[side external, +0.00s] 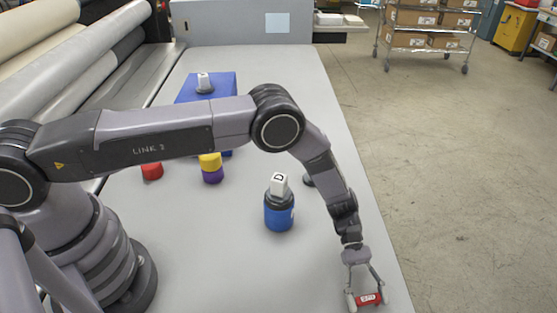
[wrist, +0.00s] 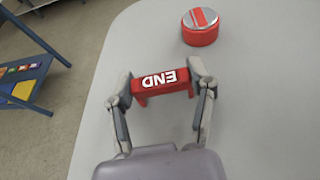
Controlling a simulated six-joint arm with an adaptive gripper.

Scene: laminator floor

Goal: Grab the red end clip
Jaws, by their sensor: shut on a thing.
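The red end clip (wrist: 161,82) is a small red block with white END lettering. In the wrist view it lies crosswise between the two fingers of my gripper (wrist: 162,90), which touch its two ends. In the side external view my gripper (side external: 366,299) is low at the table's front right, with the red clip (side external: 368,299) between its fingertips. I cannot tell whether the clip touches the table or is slightly above it.
A red round tin (wrist: 200,26) stands beyond the clip. On the grey table (side external: 225,265) are a blue jar (side external: 279,215) with a D block on top, a yellow and purple stack (side external: 212,172), a red piece (side external: 152,171) and a blue box (side external: 222,84). The table's right edge is close.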

